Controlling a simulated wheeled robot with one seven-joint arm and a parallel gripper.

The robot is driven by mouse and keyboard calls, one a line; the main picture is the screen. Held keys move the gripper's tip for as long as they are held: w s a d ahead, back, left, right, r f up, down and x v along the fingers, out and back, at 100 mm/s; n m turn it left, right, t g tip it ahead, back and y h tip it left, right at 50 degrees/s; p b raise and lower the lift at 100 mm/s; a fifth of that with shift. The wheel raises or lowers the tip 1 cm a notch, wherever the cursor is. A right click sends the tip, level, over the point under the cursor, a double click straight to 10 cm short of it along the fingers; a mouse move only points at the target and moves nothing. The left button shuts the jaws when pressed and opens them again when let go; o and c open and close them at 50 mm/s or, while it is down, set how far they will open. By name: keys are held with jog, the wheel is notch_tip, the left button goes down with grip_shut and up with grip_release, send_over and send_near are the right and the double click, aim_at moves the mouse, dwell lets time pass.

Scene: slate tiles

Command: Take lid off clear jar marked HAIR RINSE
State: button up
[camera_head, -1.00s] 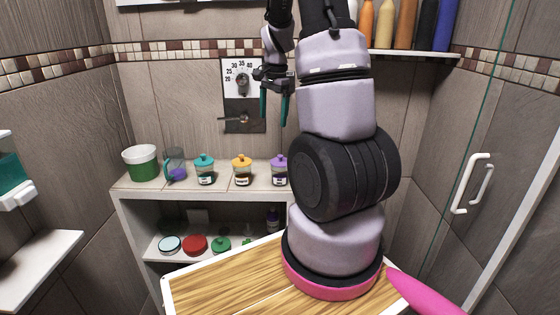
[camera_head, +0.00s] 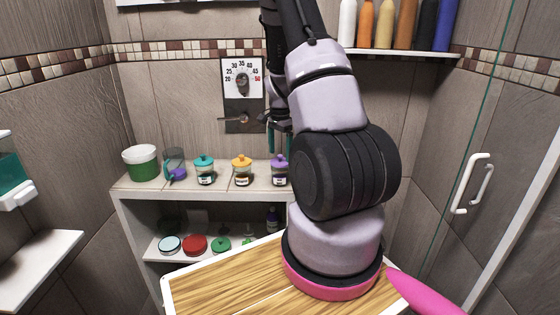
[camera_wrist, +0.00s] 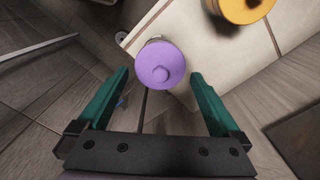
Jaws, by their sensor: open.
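Three small clear jars stand in a row on the ledge: one with a teal lid (camera_head: 204,162), one with an orange lid (camera_head: 241,161) and one with a purple lid (camera_head: 279,161). Their labels are too small to read, so I cannot tell which is marked HAIR RINSE. My gripper (camera_head: 280,146) is open and empty, fingers down, above the purple-lidded jar. The orange lid (camera_wrist: 243,8) shows at the top right.
A green tub (camera_head: 141,164) and a clear jug (camera_head: 174,163) stand left on the ledge (camera_head: 128,186). The shelf below holds several loose lids (camera_head: 195,244) and a dark bottle (camera_head: 273,218). A wall dial (camera_head: 242,82) with a lever is behind. Bottles line an upper shelf (camera_head: 405,52).

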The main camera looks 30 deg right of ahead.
jog(key=shift+f, duration=0.9)
jog(key=c, duration=1)
jog(key=shift+c, duration=0.2)
jog(key=shift+r, duration=0.15)
